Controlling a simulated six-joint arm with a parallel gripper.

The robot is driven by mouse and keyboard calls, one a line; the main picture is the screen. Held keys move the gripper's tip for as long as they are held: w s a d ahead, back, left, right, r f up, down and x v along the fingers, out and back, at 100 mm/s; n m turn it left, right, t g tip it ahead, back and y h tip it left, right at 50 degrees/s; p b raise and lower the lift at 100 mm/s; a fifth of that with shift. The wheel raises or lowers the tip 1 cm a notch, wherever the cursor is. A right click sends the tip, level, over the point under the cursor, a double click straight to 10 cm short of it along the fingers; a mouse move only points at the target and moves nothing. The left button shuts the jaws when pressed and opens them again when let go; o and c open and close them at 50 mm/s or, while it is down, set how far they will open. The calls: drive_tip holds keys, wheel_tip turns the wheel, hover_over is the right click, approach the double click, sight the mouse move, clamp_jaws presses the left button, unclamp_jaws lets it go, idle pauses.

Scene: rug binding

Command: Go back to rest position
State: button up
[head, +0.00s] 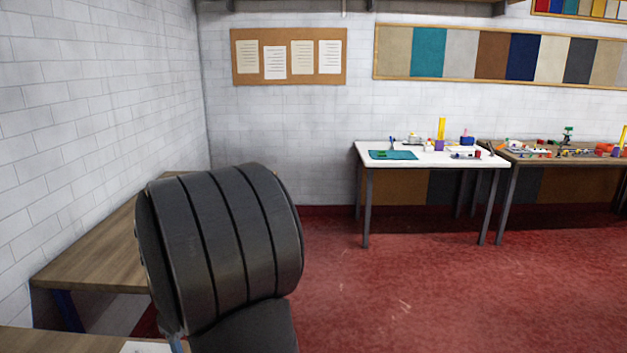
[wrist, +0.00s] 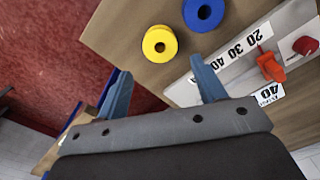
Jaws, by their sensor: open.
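My gripper (wrist: 163,88) shows in the wrist view with its two blue-grey fingers spread wide apart. It is open, and nothing is between the fingers. A wooden bench top lies beyond it, with a yellow spool (wrist: 160,44) and a blue spool (wrist: 203,14) on it. In the head view, a dark ribbed cylindrical part of my arm (head: 222,248) fills the lower left and hides part of the wooden bench behind it. My gripper's fingers are not visible in the head view.
A wooden bench (head: 95,250) runs along the left wall. In the wrist view, a pale strip with printed numbers (wrist: 240,47) lies near orange (wrist: 270,66) and red (wrist: 305,45) items. A white table (head: 430,151) with small items stands at the back. Red floor (head: 400,290) is clear.

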wheel_tip(320, 180, down, 8)
drive_tip(key=shift+r, duration=0.1)
wheel_tip(320, 180, up, 4)
drive_tip(key=shift+f, duration=0.1)
drive_tip(key=d+r, duration=0.7)
drive_tip(key=d, duration=0.4)
hover_over(138, 349)
wheel_tip(138, 349, down, 5)
drive_tip(key=shift+d+f, duration=0.1)
drive_tip(key=shift+f, duration=0.1)
drive_tip(key=shift+a+f, duration=0.2)
drive_tip(key=shift+f, duration=1.3)
